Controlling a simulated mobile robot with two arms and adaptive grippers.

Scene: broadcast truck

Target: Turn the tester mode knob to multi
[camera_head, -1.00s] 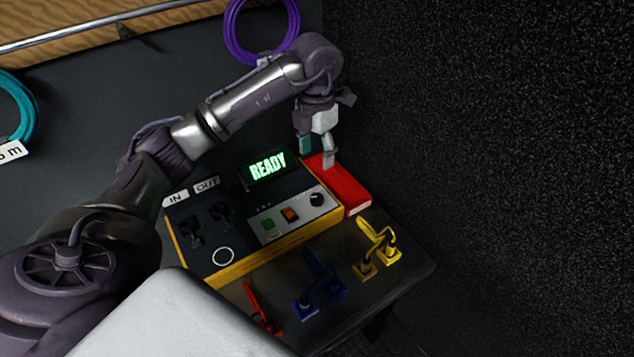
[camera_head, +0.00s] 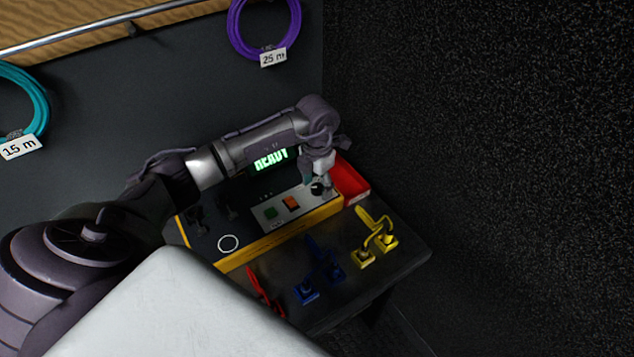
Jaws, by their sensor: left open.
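The tester (camera_head: 262,240) is a dark box with yellow edges on a dark bench. Its lit display (camera_head: 271,160) reads READY and is partly covered by my left arm. The black mode knob (camera_head: 317,189) sits at the right end of the light control strip, beside an orange switch (camera_head: 291,203) and a green button (camera_head: 271,212). My left gripper (camera_head: 318,180) is open, fingers pointing down right at the knob. I cannot tell whether the fingers touch it. The knob's markings are too small to read. My right gripper is not in view.
A red tray (camera_head: 352,184) stands against the tester's right side. Purple (camera_head: 234,32) and teal (camera_head: 42,100) cable coils hang behind. A dark textured wall closes the right side.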

